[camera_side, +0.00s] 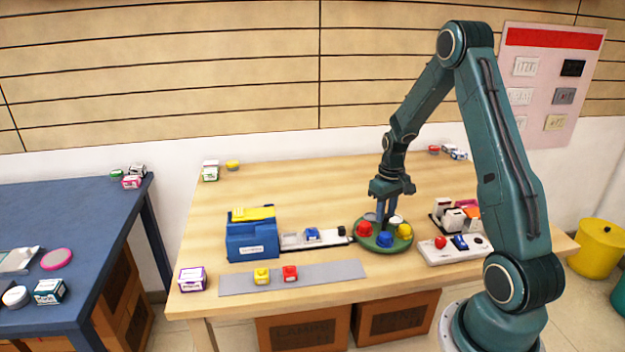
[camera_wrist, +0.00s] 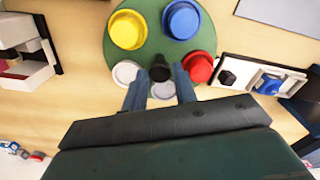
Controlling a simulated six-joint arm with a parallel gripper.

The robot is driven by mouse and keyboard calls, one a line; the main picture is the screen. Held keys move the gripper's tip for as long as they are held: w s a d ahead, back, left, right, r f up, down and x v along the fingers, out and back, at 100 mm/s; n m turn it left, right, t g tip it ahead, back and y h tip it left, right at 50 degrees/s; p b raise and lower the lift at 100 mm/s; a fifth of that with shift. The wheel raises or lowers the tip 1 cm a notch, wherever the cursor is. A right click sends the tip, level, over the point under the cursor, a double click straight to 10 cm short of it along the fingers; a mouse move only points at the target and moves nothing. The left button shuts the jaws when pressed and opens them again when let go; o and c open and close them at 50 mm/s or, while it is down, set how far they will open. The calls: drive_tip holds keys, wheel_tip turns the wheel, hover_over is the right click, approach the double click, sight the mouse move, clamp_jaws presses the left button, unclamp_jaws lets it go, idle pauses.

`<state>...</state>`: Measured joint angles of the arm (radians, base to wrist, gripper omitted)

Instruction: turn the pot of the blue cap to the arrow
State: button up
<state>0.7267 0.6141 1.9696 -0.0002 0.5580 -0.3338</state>
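A black knob (camera_wrist: 160,68) rises at the turntable's centre. My gripper (camera_side: 384,218) points straight down over the centre, and its fingertips (camera_wrist: 160,72) lie against both sides of the knob. I cannot make out an arrow clearly.
Around the blue cap are red (camera_side: 364,229), yellow (camera_side: 404,231), white (camera_side: 394,220) and grey (camera_side: 370,217) caps. A pale strip (camera_side: 298,243) with a blue piece adjoins on the left; a white panel (camera_side: 440,256) stands close on the right.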

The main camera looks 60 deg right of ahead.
clamp_jaws()
drive_tip(key=shift+m, duration=3.4)
drive_tip(key=shift+r+m, duration=0.1)
drive_tip(key=shift+m, duration=3.7)
drive_tip(key=shift+o, duration=2.4)
unclamp_jaws()
